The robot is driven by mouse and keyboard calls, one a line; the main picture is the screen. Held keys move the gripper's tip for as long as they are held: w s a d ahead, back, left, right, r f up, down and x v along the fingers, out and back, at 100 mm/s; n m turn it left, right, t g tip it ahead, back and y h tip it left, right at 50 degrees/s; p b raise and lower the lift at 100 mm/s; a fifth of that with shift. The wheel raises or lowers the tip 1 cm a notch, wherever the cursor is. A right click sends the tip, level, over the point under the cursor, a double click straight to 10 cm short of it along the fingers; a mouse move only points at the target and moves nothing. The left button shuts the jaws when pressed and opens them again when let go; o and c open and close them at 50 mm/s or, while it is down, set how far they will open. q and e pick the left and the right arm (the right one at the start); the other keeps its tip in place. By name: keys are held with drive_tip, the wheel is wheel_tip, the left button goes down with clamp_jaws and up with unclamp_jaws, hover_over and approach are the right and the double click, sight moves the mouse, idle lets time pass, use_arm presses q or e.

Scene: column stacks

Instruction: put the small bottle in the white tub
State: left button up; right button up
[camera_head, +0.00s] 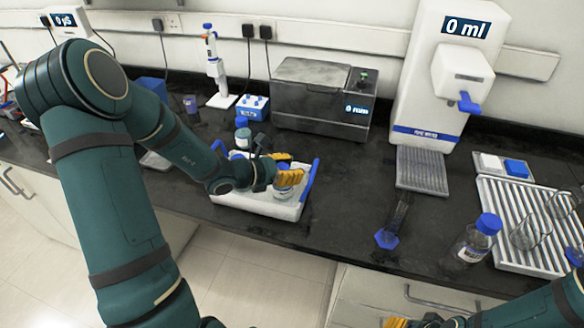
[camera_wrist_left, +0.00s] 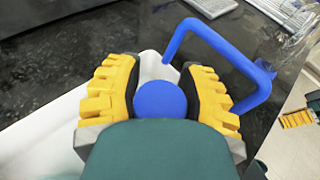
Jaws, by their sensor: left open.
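The white tub (camera_head: 257,203) with blue handles stands near the front edge of the bench. My left gripper (camera_head: 287,176) is over its right part, with yellow fingers open. A small bottle (camera_head: 284,190) is between and below the fingers, seemingly inside the tub; whether it touches the floor is hidden. In the left wrist view its round blue cap (camera_wrist_left: 160,99) sits between the two open fingers (camera_wrist_left: 163,84), with the tub (camera_wrist_left: 45,140) and a blue handle (camera_wrist_left: 262,85) around it. My right gripper (camera_head: 405,322) shows only partly at the bottom edge.
Another blue-capped bottle (camera_head: 242,138) is at the tub's back left. A larger blue-capped bottle (camera_head: 475,240) stands at right beside a ribbed white rack (camera_head: 515,225). A cylinder (camera_head: 393,222) stands on a blue foot. A grey instrument (camera_head: 322,98) and a dispenser (camera_head: 435,75) line the wall.

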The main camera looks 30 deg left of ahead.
use_arm(q)
drive_tip(key=p+v, duration=0.1)
drive_tip(key=v, duration=1)
drive_tip(key=shift+s+a, duration=0.2)
drive_tip(key=shift+s, duration=0.05)
